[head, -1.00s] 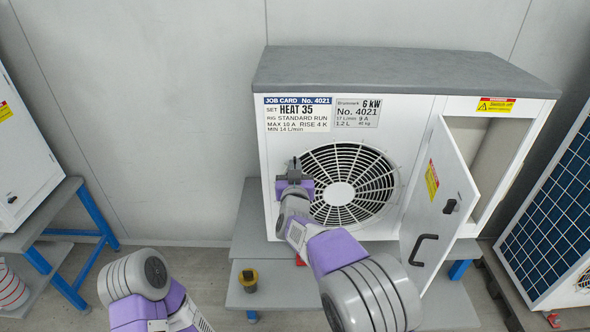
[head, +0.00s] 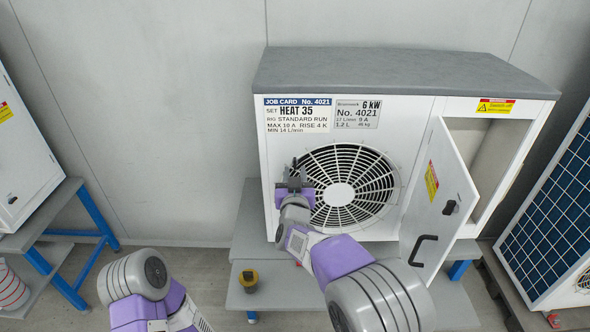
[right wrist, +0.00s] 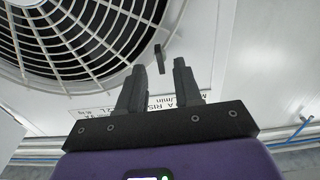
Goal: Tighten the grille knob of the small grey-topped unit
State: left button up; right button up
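The small grey-topped unit (head: 350,68) is white and stands on a low grey bench. Its round fan grille (head: 372,205) has a dark knob (head: 294,162) near its upper left edge. In the right wrist view the knob (right wrist: 159,57) is a thin dark bar standing off the white panel. My right gripper (head: 295,172) is at the grille's left side. In the wrist view its fingers (right wrist: 159,68) are apart, with the knob just ahead of and between the tips; I see no contact. My left arm shows at the lower left, but its gripper is out of view.
The unit's side door (head: 438,200) hangs open to the right of the grille, with a black handle. A dark yellow-topped cup (head: 249,280) stands on the bench's lower step (head: 285,297). A white unit on a blue-legged bench is at left; a blue-finned unit is at right.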

jog(key=s, duration=0.5)
jog(key=shift+p, duration=0.3)
jog(key=s+d+f+g, duration=0.3)
jog(key=f, duration=0.8)
jog(key=s+d+f+g, duration=0.4)
jog(key=f, duration=0.6)
jog(key=s+d+f+g, duration=0.3)
jog(key=f, duration=0.8)
jog(key=s+f+m+g+y, duration=0.1)
jog(key=s+f+g, duration=0.1)
jog(key=s, duration=0.5)
jog(key=s+f+m+g+y+p, duration=0.1)
jog(key=s+f+g, duration=0.2)
jog(key=s, duration=0.5)
jog(key=s+f+m+g+y, duration=0.1)
jog(key=s+f+g+y, duration=0.1)
jog(key=s+f, duration=0.2)
jog(key=s, duration=0.3)
jog(key=shift+s+a+f+g, duration=0.2)
jog(key=shift+s+f+g, duration=0.1)
jog(key=shift+f, duration=0.1)
jog(key=shift+w, duration=0.1)
